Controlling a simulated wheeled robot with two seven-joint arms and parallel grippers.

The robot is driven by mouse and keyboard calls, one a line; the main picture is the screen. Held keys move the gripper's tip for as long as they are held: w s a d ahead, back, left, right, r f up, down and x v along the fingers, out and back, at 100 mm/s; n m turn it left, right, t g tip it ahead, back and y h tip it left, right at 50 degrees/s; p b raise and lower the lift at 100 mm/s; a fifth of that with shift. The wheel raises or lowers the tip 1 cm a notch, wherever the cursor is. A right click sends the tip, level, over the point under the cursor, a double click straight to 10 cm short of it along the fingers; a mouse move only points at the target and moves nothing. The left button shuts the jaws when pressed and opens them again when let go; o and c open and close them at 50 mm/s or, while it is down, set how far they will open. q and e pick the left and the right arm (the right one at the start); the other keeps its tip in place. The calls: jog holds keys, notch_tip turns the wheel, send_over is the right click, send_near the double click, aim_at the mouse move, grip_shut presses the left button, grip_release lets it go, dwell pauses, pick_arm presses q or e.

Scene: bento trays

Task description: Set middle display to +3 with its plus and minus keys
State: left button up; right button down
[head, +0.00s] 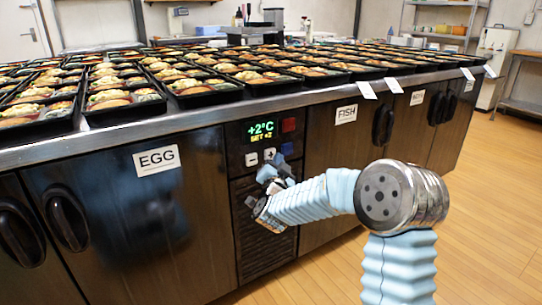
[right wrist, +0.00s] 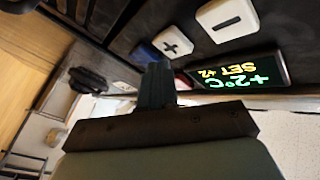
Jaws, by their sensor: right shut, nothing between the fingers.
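The display (head: 262,131) on the counter front, between the EGG and FISH doors, reads +2°C with SET +2 below. It also shows upside down in the right wrist view (right wrist: 238,75). Below it are the white minus key (head: 251,159) and the white plus key (head: 270,154); the right wrist view shows the minus key (right wrist: 227,18) and plus key (right wrist: 172,43) up close. My right gripper (head: 272,170) is shut and empty, its tips (right wrist: 157,75) just below the plus key. Whether they touch the panel I cannot tell. My left gripper is not in view.
A blue key (head: 287,148) is right of the plus key, and a red key (head: 289,124) is above it. A vent grille lies below the panel. Many bento trays (head: 205,92) cover the counter top. Dark door handles (head: 66,220) stick out on both sides.

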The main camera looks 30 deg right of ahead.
jog(key=shift+w, duration=0.4)
jog(key=shift+w, duration=0.45)
dwell(0.7)
jog(key=shift+s+b, duration=0.15)
jog(key=shift+b, duration=0.25)
jog(key=shift+s+b, duration=0.4)
jog(key=shift+s, duration=0.35)
jog(key=shift+s, duration=0.1)
